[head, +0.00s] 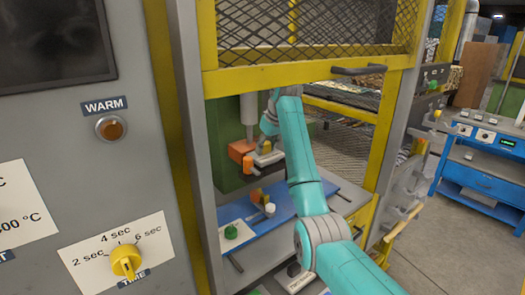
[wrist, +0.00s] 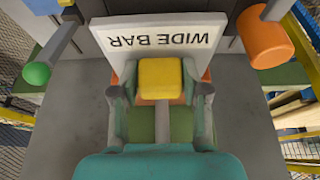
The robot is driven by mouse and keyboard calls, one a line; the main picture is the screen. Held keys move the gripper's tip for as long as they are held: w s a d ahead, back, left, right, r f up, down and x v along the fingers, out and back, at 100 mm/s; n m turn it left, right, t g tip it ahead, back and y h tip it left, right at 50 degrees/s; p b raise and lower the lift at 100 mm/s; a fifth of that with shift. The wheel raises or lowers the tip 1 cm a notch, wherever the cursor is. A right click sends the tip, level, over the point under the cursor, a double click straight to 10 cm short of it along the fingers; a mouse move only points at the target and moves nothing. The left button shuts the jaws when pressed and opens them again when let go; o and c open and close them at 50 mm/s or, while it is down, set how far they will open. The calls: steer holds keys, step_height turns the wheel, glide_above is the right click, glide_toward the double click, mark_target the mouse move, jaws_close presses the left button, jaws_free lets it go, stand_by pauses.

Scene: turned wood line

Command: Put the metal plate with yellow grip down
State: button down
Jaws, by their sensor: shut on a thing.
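In the wrist view, my gripper (wrist: 160,98) has its two grey fingers on either side of a yellow block, the grip (wrist: 160,77) of the metal plate, and is shut on it. A white label reading "WIDE BAR" (wrist: 165,36), upside down, shows just beyond the grip, with orange showing at the fingers. In the head view, my teal arm reaches into the yellow-framed machine opening. My gripper there is small and partly hidden. I cannot tell whether the plate touches a surface.
In the wrist view, an orange cylinder (wrist: 265,37) is at upper right and a green ball knob (wrist: 37,72) at left. In the head view, a blue surface (head: 265,238) with a green knob (head: 231,231) lies below my arm. A mesh guard (head: 310,30) hangs above.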

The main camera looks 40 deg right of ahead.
steer(key=shift+f, duration=0.5)
steer(key=c, duration=0.6)
jaws_free()
steer(key=shift+f, duration=0.2)
